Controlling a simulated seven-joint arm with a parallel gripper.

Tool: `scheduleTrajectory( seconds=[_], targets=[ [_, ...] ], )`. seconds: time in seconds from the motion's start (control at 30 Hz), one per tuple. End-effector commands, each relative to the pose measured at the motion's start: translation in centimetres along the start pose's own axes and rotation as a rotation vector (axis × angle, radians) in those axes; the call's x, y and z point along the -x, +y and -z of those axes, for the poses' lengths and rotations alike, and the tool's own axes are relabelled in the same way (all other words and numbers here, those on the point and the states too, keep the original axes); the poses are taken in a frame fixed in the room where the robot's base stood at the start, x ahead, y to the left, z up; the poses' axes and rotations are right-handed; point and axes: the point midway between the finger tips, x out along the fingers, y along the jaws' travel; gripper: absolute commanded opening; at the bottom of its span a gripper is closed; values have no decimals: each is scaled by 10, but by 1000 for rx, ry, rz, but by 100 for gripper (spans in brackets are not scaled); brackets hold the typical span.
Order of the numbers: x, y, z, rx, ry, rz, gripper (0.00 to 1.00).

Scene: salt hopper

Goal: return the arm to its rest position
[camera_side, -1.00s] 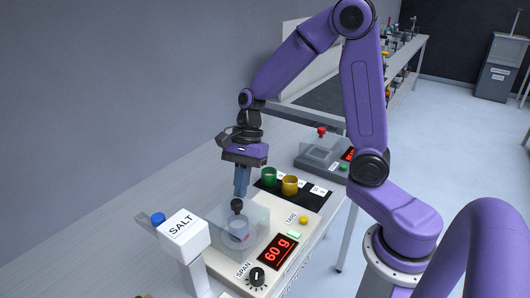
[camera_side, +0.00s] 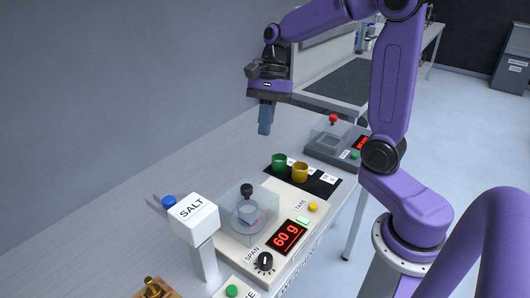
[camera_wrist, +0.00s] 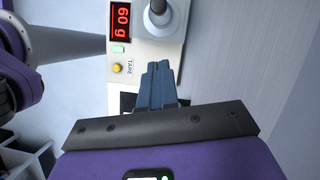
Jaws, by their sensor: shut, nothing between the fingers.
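My gripper (camera_side: 265,128) is shut and empty. In the side view it hangs in the air above the bench, behind and above the green cup, touching nothing. In the wrist view the closed fingers (camera_wrist: 158,72) point toward the scale. My purple arm reaches up and over from its base at the right.
The scale (camera_side: 284,205) reads 60 g; a clear cover (camera_side: 235,217) with a black knob encloses a cup. The salt hopper (camera_side: 198,222) stands at the left front. A green cup (camera_side: 279,164) and a yellow cup (camera_side: 300,173) sit on a black mat.

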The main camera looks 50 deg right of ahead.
Motion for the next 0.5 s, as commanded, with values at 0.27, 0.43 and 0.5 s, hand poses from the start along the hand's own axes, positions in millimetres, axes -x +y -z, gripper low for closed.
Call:
scheduleTrajectory(
  seconds=[0.27, 0.43, 0.5],
  targets=[
    [-26, 34, -37, 485, 71, -90, 0],
    [-42, 62, -55, 829, 109, -153, 0],
    [-47, 74, -62, 972, 122, -177, 0]
  ],
)
